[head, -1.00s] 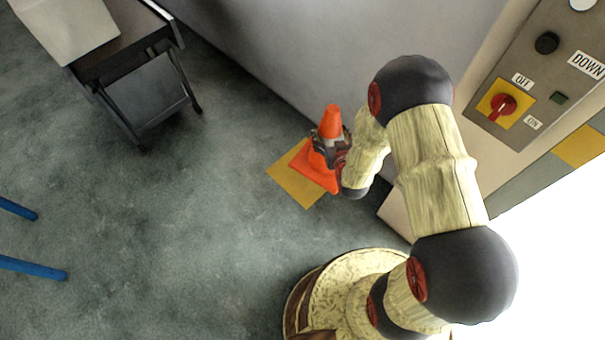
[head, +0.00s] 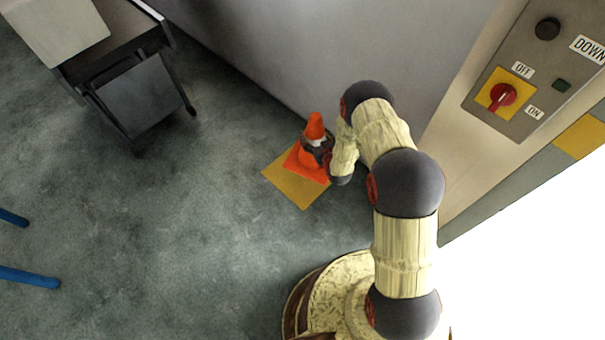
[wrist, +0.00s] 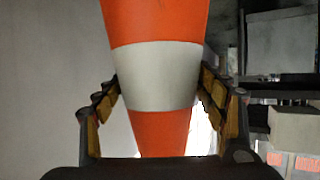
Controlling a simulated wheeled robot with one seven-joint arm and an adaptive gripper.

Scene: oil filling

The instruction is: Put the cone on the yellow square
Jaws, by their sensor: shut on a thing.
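The orange cone (head: 315,128) with a white band is upright in the head view, and its square base covers part of the yellow square (head: 286,184) on the floor. I cannot tell whether the base touches the floor or hangs above it. My gripper (head: 319,150) is shut on the cone at its middle; my arm hides part of the right side. In the wrist view the cone (wrist: 155,75) fills the middle, with the fingers of my gripper (wrist: 158,100) on both sides of the white band.
A grey wall (head: 290,60) stands close behind the yellow square. A control panel (head: 522,85) with a red switch is at the right. A dark cart (head: 125,80) stands at the upper left, and blue bars (head: 28,277) show at the left edge. The floor left of the square is clear.

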